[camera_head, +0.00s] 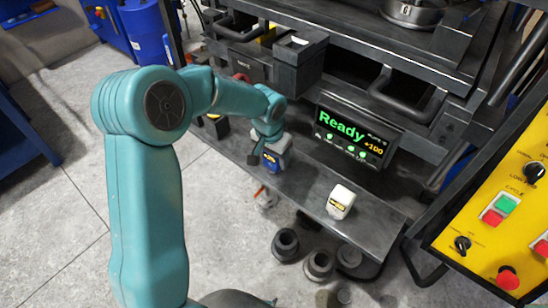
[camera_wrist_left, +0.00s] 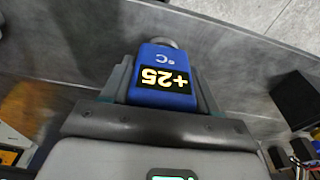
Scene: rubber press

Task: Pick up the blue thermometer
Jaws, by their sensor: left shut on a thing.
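The blue thermometer (camera_wrist_left: 160,58) fills the middle of the left wrist view. In the head view the blue thermometer (camera_head: 270,161) shows low at the end of my left arm, over the dark metal shelf of the press. My left gripper (camera_head: 268,150) partly covers it there. I cannot tell whether the thermometer touches the shelf. My right gripper is in neither view.
A white block-shaped device (camera_head: 342,199) stands on the shelf to the right. The press display (camera_head: 350,135) reads Ready and +100. A yellow control panel (camera_head: 505,225) is at the right. Dark round parts (camera_head: 320,263) lie below the shelf's front edge.

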